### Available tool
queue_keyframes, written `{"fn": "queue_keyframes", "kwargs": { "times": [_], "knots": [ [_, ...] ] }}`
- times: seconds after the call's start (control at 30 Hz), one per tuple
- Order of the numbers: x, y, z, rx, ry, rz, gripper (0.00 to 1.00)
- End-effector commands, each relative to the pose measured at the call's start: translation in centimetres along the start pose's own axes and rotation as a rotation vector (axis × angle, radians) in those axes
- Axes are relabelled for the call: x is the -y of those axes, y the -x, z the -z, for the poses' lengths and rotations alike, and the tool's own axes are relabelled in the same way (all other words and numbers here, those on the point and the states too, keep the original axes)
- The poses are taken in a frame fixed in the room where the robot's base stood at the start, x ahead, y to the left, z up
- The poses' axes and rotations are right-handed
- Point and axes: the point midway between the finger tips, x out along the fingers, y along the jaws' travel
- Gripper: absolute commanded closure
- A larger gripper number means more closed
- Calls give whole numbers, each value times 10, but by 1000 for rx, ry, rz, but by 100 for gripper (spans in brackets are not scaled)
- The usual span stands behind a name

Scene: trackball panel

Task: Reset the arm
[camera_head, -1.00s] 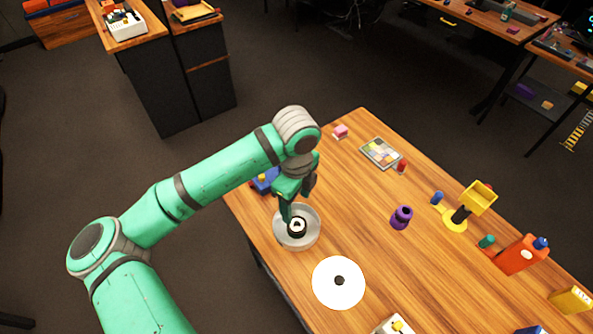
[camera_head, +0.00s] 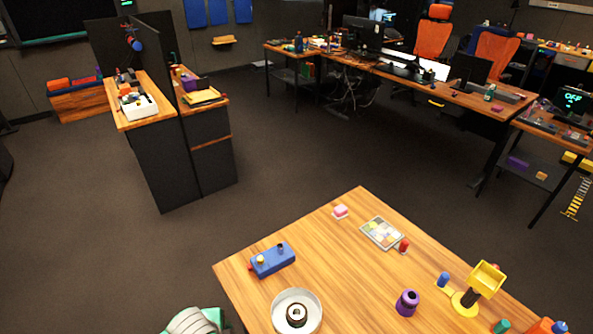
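My gripper is out of view. Only a rounded grey and green part of my arm shows at the bottom edge, left of the wooden table (camera_head: 345,275). A round light-grey dish (camera_head: 316,313) stands near the table's left edge. A black ring-like piece with a pale centre (camera_head: 297,314) sits inside it. Nothing of my arm touches the dish.
On the table are a blue box with knobs (camera_head: 273,260), a purple cylinder (camera_head: 407,303), a colour-patch board (camera_head: 381,233), a pink block (camera_head: 340,211) and a yellow stand (camera_head: 486,279). Cabinets (camera_head: 185,160) stand behind left. Open floor lies between.

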Motion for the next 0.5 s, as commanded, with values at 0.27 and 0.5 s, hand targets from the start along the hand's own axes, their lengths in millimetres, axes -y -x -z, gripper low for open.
{"fn": "queue_keyframes", "kwargs": {
  "times": [0.27, 0.5],
  "knots": [
    [-80, -20, -43, -59, 250, 102, 39],
    [-150, -24, -42, -150, 461, 197, 39]
  ]
}}
